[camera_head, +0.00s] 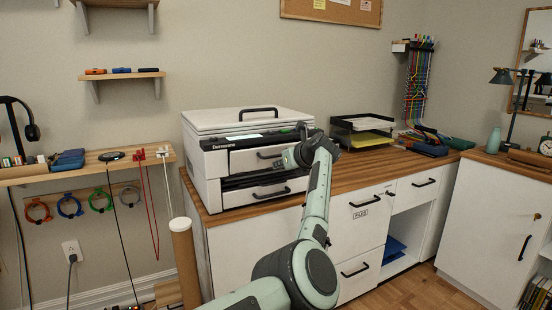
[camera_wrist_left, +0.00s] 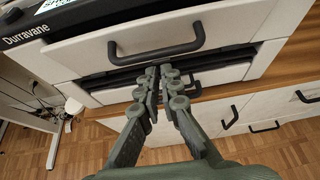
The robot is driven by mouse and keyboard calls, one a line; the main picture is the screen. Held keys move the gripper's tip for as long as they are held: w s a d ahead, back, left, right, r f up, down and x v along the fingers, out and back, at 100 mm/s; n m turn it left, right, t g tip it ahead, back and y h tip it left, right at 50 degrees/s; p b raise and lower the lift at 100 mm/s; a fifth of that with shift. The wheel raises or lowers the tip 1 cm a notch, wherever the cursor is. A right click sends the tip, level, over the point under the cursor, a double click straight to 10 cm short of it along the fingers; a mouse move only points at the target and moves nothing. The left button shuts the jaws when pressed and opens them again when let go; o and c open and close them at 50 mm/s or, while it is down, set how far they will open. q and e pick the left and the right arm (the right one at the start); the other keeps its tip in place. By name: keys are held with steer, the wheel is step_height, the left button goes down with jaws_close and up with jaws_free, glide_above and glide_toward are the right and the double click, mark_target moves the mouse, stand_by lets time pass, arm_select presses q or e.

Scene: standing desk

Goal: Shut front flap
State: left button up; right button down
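The white printer (camera_head: 212,165), marked Durravane, stands on the wooden desktop. Its upper front panel (camera_head: 243,160), which looks like the front flap, has a dark bar handle and also shows in the left wrist view (camera_wrist_left: 95,58). A dark gap lies below this panel, above a lower drawer front (camera_head: 240,196) with its own handle. My left gripper (camera_head: 287,158) is in front of the panel's right part. In the left wrist view its fingertips (camera_wrist_left: 160,72) are together with nothing visible between them, just below the upper handle. Contact with the panel cannot be told. My right gripper is not in view.
A black paper tray (camera_head: 345,133) stands right of the printer on the desktop (camera_head: 350,168). Cabinet drawers with dark handles (camera_head: 365,201) are below. A brown cardboard tube (camera_head: 186,262) stands at the desk's left front. A wall shelf with cables (camera_head: 90,168) is further left.

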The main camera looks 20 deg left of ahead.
arm_select(q)
steer(key=shift+o, duration=1.1)
steer(key=shift+w+d+f, duration=0.1)
steer(key=shift+w+f, duration=0.1)
steer(key=shift+f, duration=0.4)
steer(key=shift+o, duration=1.2)
steer(key=shift+s+d+r, duration=0.1)
steer(key=shift+d+r, duration=0.15)
steer(key=shift+r, duration=0.15)
steer(key=shift+o, duration=1.3)
steer(key=shift+s+r, duration=0.15)
steer(key=shift+r, duration=0.05)
steer(key=o, duration=0.5)
steer(key=shift+f, duration=0.15)
steer(key=shift+c, duration=0.2)
steer(key=o, duration=0.9)
steer(key=v, duration=1.2)
